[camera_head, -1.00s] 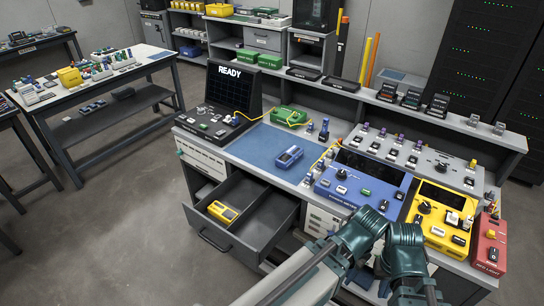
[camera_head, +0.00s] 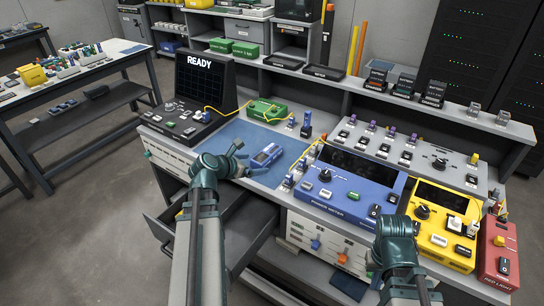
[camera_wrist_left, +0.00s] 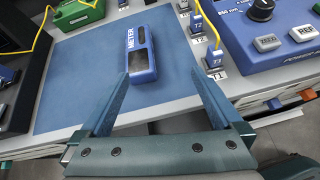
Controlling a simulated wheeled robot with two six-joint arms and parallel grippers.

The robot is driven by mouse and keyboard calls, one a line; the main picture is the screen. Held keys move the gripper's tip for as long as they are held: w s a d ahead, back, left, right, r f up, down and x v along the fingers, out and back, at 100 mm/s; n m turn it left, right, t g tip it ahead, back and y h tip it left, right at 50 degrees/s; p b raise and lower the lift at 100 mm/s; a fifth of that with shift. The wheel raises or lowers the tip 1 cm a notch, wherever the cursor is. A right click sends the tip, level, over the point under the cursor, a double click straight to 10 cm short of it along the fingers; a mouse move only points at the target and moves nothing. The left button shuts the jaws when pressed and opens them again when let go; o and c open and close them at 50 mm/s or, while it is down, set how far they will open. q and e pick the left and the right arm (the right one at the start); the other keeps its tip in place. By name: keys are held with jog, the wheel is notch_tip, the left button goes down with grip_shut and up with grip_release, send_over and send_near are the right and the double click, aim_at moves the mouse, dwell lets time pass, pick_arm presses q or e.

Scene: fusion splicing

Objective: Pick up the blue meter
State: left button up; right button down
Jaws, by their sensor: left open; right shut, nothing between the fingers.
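The blue meter (camera_head: 266,155) lies on the blue mat (camera_head: 228,139) on the bench, between the READY monitor and the blue power meter panel. In the left wrist view the meter (camera_wrist_left: 141,52), marked METER, lies ahead of the fingers. My left gripper (camera_head: 243,159) is open just left of the meter in the head view. In the wrist view its two fingers (camera_wrist_left: 152,100) are spread wide, with the meter beyond and between their tips, apart from both. My right gripper (camera_head: 374,272) is shut and empty low at the bench front, partly hidden by its own arm.
A blue power meter panel (camera_head: 345,196) and posts with small connectors stand right of the mat. A green case (camera_head: 267,110) with a yellow cable sits behind it. The READY monitor (camera_head: 206,83) is at the left. An open drawer (camera_head: 190,236) juts out below the bench, partly behind my left arm.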

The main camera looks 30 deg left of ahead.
pick_arm(q)
jog(key=a+n+y, duration=0.1)
jog(key=a+n, duration=0.2)
jog(key=b, duration=0.4)
send_near(266, 153)
jog(key=shift+w+f+t, duration=0.4)
jog(key=shift+w+f, duration=0.4)
jog(key=shift+f, duration=0.3)
jog(key=shift+w+d+f, duration=0.15)
jog(key=shift+w+f, duration=0.05)
jog(key=shift+w, duration=0.4)
pick_arm(e)
jog(key=shift+w+f, duration=0.2)
jog(key=shift+f, duration=0.95)
jog(key=shift+w+f, duration=0.15)
jog(key=shift+f, duration=0.95)
pick_arm(q)
jog(key=shift+m, duration=0.3)
jog(key=b+x, duration=0.2)
jog(key=x, duration=0.3)
jog(key=shift+w+b, duration=0.2)
jog(key=shift+b, duration=0.1)
jog(key=shift+r, duration=0.1)
pick_arm(e)
notch_tip(266, 153, down, 2)
jog(key=shift+f, duration=0.1)
pick_arm(q)
jog(key=shift+c, duration=0.2)
grip_shut()
